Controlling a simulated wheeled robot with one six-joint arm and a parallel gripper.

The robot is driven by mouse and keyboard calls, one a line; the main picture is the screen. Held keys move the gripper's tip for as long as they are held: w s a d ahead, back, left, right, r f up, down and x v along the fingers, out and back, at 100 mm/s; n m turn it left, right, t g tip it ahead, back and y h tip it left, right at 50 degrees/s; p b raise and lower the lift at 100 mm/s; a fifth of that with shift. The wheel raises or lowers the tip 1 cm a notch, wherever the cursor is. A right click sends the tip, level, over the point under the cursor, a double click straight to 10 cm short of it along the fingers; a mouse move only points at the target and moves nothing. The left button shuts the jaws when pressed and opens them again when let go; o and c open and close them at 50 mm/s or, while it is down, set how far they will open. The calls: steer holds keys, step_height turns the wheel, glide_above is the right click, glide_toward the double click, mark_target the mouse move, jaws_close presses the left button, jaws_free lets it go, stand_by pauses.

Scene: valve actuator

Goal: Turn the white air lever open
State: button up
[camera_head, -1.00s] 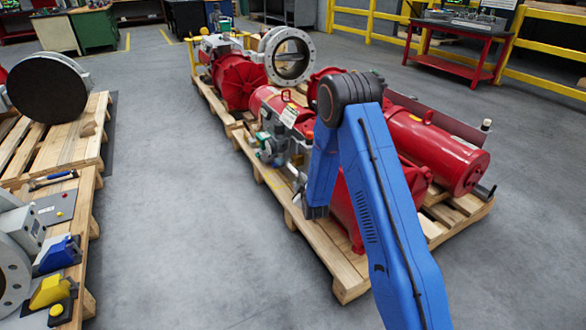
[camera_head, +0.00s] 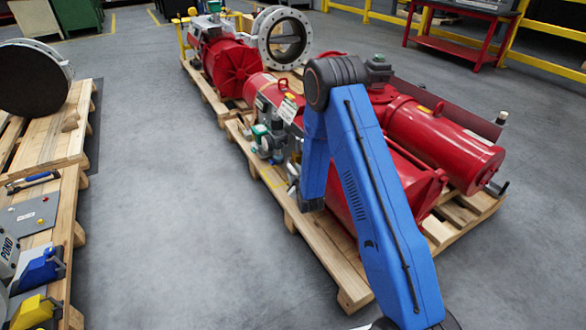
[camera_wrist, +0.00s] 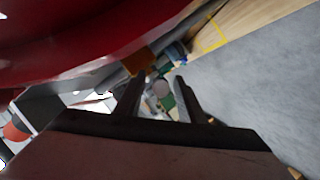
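I cannot pick out the white air lever with certainty. The red valve actuator (camera_head: 450,145) lies on a wooden pallet, with small grey and green air fittings (camera_head: 268,140) on its near left side. Beyond the fingertips are small green and grey fittings (camera_wrist: 163,92), blurred and partly covered. A red body (camera_wrist: 70,40) fills the upper left, close to the gripper.
The wooden pallet (camera_head: 325,262) edges the actuator on the near side. A second pallet (camera_head: 70,205) at left carries blue and yellow boxes. Bare grey floor (camera_head: 160,200) lies between them. A red table (camera_head: 465,40) and yellow railing stand at the back right.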

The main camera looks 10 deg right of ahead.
mark_target(294, 169)
steer(key=shift+w, duration=0.2)
jaws_close()
steer(key=shift+w+r+n+g+h, duration=0.15)
steer(key=shift+r+g+h, duration=0.05)
steer(key=shift+r+g, duration=0.45)
steer(key=shift+w+r+n+g+h, duration=0.1)
steer(key=shift+r+n+g+h, duration=0.1)
steer(key=shift+r+g, duration=0.45)
steer(key=shift+a+r+g, duration=0.1)
steer(key=shift+r+g, duration=0.2)
steer(key=shift+g, duration=0.6)
jaws_free()
